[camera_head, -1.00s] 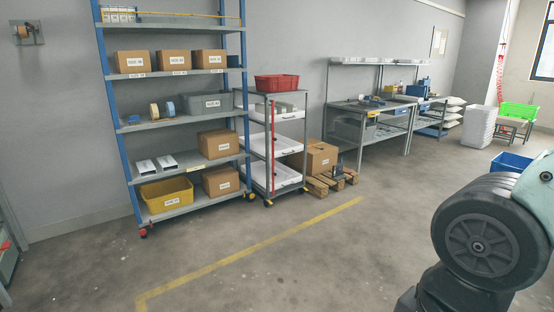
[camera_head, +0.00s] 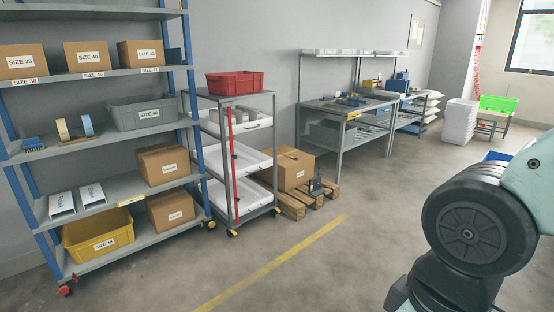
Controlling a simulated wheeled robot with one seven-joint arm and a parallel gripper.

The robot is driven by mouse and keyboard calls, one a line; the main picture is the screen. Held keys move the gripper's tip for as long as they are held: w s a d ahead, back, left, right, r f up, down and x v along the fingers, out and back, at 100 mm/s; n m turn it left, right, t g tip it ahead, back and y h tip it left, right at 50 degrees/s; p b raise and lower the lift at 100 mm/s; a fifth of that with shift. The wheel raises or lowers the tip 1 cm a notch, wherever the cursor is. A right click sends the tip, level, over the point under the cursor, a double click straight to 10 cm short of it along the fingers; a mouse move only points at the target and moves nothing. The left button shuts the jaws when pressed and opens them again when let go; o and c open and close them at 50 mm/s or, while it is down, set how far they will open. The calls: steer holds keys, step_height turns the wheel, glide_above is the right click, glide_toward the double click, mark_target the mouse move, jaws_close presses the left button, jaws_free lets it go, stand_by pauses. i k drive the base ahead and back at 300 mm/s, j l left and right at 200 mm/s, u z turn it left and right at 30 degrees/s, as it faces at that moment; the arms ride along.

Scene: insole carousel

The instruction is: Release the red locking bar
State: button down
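The red locking bar (camera_head: 233,160) is a thin upright red strip on the front of the grey trolley (camera_head: 275,150). It runs from near the trolley's top down past its white trays (camera_head: 245,166). My gripper is not in view. Only part of my arm (camera_head: 466,235) shows at the lower right, well apart from the trolley.
A blue-framed shelf rack (camera_head: 110,195) with boxes and bins stands left of the trolley. A red crate (camera_head: 235,82) sits on the trolley. A carton (camera_head: 282,168) on a pallet (camera_head: 292,205) and a workbench (camera_head: 345,110) are to its right. The floor in front (camera_head: 330,265) is clear.

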mark_target(233, 157)
steer(key=i, duration=1.3)
steer(key=i+l+u, duration=0.1)
steer(key=i, duration=1.2)
steer(key=i+l+u, duration=0.1)
steer(key=i+u, duration=0.15)
steer(key=i, duration=0.25)
steer(key=i+l+u, duration=0.3)
steer(key=i, duration=0.2)
steer(key=i+l+u, duration=0.25)
steer(key=i, duration=0.25)
